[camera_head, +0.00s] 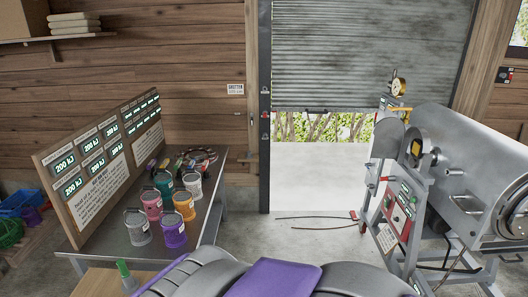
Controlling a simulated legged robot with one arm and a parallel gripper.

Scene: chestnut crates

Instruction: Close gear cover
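A grey metal drum machine (465,150) stands on a frame at the right. At its near-left end a rounded grey plate (386,138), which looks like the gear cover, stands out from the machine. Beside it, round grey and yellow parts (415,150) are exposed, so the cover appears open. The gear teeth are too small to make out. My gripper is not in view; only my grey and purple body shows along the bottom edge.
A red control panel (397,210) sits on the machine's front. A table (207,220) with several coloured buckets and a display board (100,160) stands at the left. Thin rods (315,222) lie on the floor between them. A half-raised shutter (370,55) is behind.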

